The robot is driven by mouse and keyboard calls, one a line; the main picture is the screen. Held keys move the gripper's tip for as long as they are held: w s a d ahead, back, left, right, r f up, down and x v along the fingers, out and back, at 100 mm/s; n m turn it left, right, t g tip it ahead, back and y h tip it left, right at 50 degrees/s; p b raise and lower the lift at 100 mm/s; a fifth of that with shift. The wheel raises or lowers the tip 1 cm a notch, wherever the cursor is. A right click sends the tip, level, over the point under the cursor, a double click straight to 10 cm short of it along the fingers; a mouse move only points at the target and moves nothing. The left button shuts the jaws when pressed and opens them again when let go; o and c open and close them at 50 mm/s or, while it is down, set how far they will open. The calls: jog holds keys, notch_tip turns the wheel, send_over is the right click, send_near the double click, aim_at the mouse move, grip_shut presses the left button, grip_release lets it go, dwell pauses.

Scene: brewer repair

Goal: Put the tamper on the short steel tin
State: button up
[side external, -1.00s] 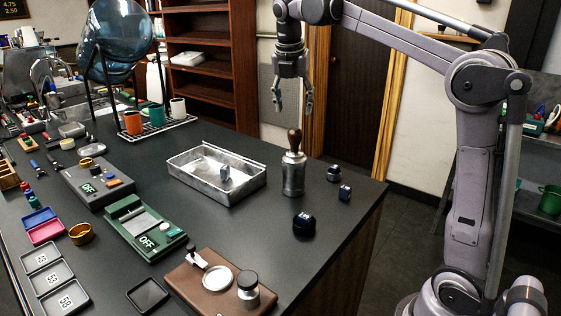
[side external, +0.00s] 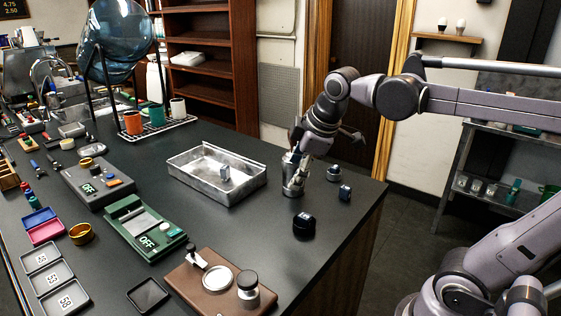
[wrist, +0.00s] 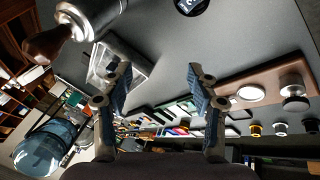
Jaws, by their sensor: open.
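The tamper has a brown wooden handle, seen at the upper left of the wrist view (wrist: 45,44). A shiny steel body (side external: 293,188) stands upright near the table's right side in the side view. I cannot tell where the tamper's steel ends and any tin under it begins. My gripper (side external: 297,160) is beside the top of this body and hides the handle in the side view. In the wrist view my gripper (wrist: 157,76) has its fingers wide apart with nothing between them. The handle lies outside the left finger. I cannot clearly pick out a separate short steel tin.
A metal tray (side external: 190,184) stands left of the steel body. Dark small cylinders (side external: 304,226) (side external: 345,192) (side external: 333,173) stand to its front and right. A brown board (side external: 205,291) with a black-topped cylinder (side external: 248,290) lies at the front. Open tabletop lies between.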

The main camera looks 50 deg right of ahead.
jog(key=s+a+f+m, duration=0.1)
jog(key=s+f+m, duration=0.1)
jog(key=f, duration=0.1)
jog(key=s+a+f+m+t, duration=0.1)
jog(key=s+f+m, duration=0.1)
jog(key=f+m, duration=0.1)
jog(key=s+a+f+m+t+y, duration=0.1)
jog(key=s+a+f+m, duration=0.1)
jog(key=f, duration=0.1)
jog(key=shift+s+f+m, duration=0.1)
jog(key=shift+m, duration=0.2)
dwell(0.7)
